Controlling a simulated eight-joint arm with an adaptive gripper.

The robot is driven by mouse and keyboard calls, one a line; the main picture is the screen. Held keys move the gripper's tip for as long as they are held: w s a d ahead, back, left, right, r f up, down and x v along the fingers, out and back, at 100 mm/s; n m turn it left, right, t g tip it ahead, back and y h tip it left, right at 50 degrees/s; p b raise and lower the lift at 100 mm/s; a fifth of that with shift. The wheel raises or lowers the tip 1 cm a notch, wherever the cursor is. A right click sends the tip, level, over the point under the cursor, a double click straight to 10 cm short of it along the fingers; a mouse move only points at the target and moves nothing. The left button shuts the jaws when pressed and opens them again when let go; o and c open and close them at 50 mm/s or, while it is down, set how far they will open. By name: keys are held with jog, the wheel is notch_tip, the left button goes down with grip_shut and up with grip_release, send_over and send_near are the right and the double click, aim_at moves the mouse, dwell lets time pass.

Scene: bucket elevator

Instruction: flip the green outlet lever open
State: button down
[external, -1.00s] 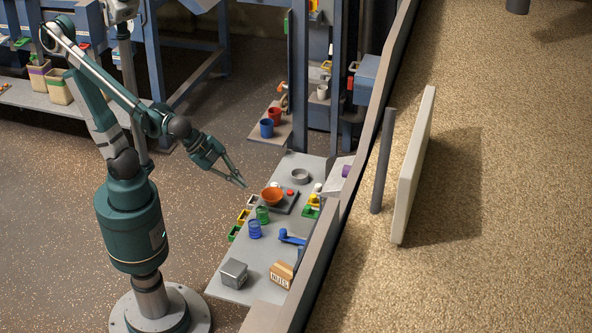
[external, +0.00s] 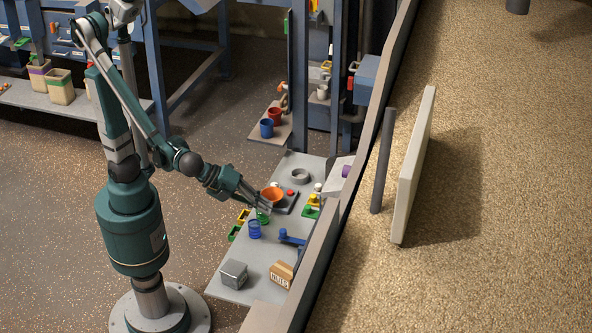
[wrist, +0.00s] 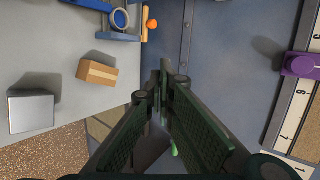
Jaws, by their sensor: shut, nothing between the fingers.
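My gripper (external: 268,209) is shut and empty, its fingers pointing down and right over the grey bench near the orange bowl. In the wrist view its dark fingers (wrist: 172,76) come together over a blue-grey panel. A small green piece (wrist: 174,150) shows there between the finger bases, mostly hidden; I cannot tell whether it is the green outlet lever. In the external view a small green part (external: 22,42) sits at the far left above the striped bins, and a green base (external: 312,211) with a yellow part stands on the bench's right side. I cannot tell which is the lever.
On the bench stand the orange bowl (external: 272,196), a blue cup (external: 254,229), a blue crank (external: 291,238), a grey cube (external: 234,273) and a NUTS box (external: 281,274). A long wall (external: 318,238) runs along the right. The wrist view shows a purple knob (wrist: 300,64) by a numbered scale.

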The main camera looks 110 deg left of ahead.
jog(key=w+d+f+m+t+h+b, duration=0.1)
jog(key=w+d+f+m+t, duration=0.1)
jog(key=d+m, duration=0.4)
jog(key=w+d+f+m+t+h+b, duration=0.1)
jog(key=w+d+f+m, duration=0.3)
jog(key=d, duration=0.7)
jog(key=w+d+f+m+t+b, duration=0.1)
jog(key=w+d+f+m+t, duration=0.1)
jog(key=d+f+m, duration=0.5)
jog(key=shift+w+d+m+t+h, duration=0.4)
jog(key=shift+w+d+m, duration=0.2)
jog(key=shift+d+m, duration=0.65)
jog(key=shift+w+a, duration=0.1)
jog(key=w+r+b, duration=0.2)
jog(key=w, duration=0.7)
jog(key=shift+r, duration=0.3)
